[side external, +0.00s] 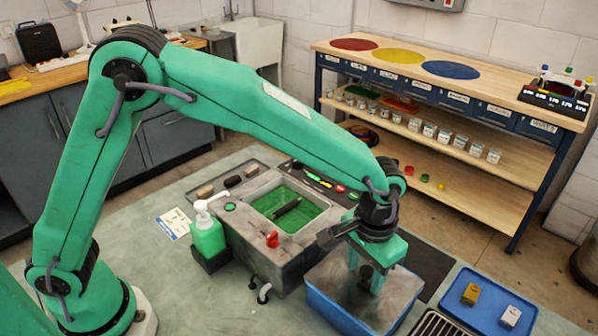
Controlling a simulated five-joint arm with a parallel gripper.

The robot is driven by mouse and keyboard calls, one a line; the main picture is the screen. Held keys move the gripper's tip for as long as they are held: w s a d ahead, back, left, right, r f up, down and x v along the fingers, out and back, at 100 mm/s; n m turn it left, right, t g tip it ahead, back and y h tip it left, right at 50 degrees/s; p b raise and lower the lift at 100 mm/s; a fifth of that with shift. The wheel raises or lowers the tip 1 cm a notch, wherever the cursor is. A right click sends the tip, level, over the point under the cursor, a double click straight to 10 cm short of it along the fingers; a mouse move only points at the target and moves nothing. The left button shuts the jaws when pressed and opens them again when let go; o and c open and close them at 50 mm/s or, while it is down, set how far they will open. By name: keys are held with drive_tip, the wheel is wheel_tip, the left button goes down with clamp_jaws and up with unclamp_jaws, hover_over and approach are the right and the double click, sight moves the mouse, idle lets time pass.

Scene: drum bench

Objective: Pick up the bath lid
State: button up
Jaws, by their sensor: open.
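My gripper (368,277) points down over the blue tub (325,308) at the lower middle right. It is open, and its green fingers hide part of what is under them. A flat grey metal surface (335,275) shows within the tub's rim and looks like the bath lid, though I cannot tell for sure. I cannot tell whether the fingers touch it. The grey bath (262,245) stands to the left of the tub. Its top is uncovered, showing green liquid (283,203) with a dark bar (288,207) in it.
A green pump bottle (208,235) stands left of the bath, and a red knob (272,240) is on its front. A blue tray (487,303) with a yellow block (471,293) and a white block (511,315) lies to the right. A wooden shelf bench (450,115) stands behind.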

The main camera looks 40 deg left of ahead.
sight(365, 275)
clamp_jaws()
idle(0.3)
drive_tip(key=shift+r, duration=0.2)
drive_tip(key=shift+r, duration=0.55)
drive_tip(key=r, duration=0.3)
drive_tip(key=shift+s+d+r, duration=0.1)
drive_tip(key=shift+s+d, duration=0.1)
drive_tip(key=shift+s, duration=0.15)
drive_tip(key=s+d+r, duration=0.4)
drive_tip(key=s+r, duration=0.2)
drive_tip(key=s, duration=0.4)
drive_tip(key=shift+r, duration=0.2)
